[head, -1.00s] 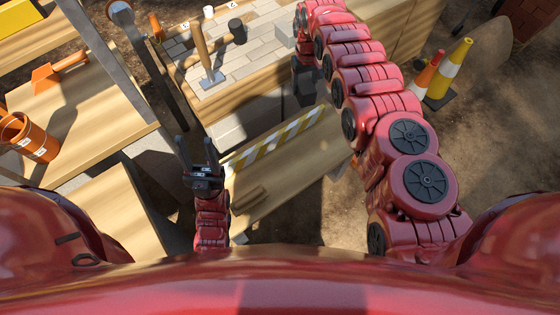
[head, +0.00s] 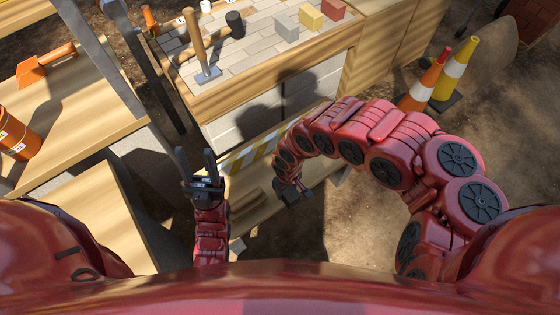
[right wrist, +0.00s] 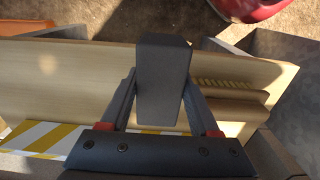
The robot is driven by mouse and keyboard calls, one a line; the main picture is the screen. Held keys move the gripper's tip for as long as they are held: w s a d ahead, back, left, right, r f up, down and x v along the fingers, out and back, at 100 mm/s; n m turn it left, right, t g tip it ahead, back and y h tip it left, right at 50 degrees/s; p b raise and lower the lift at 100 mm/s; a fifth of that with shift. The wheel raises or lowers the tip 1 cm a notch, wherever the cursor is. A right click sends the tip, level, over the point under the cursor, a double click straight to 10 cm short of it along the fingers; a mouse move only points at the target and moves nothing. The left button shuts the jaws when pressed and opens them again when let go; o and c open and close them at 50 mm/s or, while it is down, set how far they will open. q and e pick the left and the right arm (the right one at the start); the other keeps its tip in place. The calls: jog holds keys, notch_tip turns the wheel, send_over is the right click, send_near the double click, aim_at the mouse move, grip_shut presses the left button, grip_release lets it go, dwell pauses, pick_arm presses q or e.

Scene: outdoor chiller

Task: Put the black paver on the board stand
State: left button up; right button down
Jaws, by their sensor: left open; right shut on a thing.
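The black paver (right wrist: 162,82) is a dark block held between the two fingers of my right gripper (right wrist: 160,100) in the right wrist view. In the head view, this gripper (head: 292,194) hangs over a low wooden board (head: 244,188) with yellow-and-white striped tape, which looks like the board stand. The board (right wrist: 60,75) lies behind the paver in the right wrist view, with a ridged wooden piece (right wrist: 232,92) on it. I cannot tell how high the paver is above it. My left gripper (head: 198,165) is open and empty, left of the board.
Behind is a table with a brick-patterned top (head: 240,65), a mallet (head: 197,45) and grey (head: 286,29), yellow (head: 311,16) and red (head: 333,8) blocks. Traffic cones (head: 452,75) stand at right. A wooden bench (head: 75,110) is at left.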

jog(key=w+b, duration=0.1)
jog(key=w, duration=0.1)
jog(key=w+b, duration=0.1)
jog(key=w, duration=0.1)
jog(key=w+a+f+b, duration=0.1)
jog(key=w, duration=0.2)
jog(key=shift+f+b, duration=0.1)
jog(key=shift+b, duration=0.3)
jog(key=w+b, duration=0.3)
jog(key=b, duration=0.2)
jog(key=w+a+f+b, duration=0.1)
jog(key=w+b, duration=0.1)
jog(key=shift+w+b, duration=0.35)
jog(key=shift+b, duration=0.05)
jog(key=shift+w+a+r+p, duration=0.15)
jog(key=shift+w+r+p, duration=0.2)
jog(key=shift+w, duration=1)
jog(key=shift+f+b, duration=0.4)
jog(key=shift+f, duration=1.35)
jog(key=shift+c, duration=0.6)
grip_release()
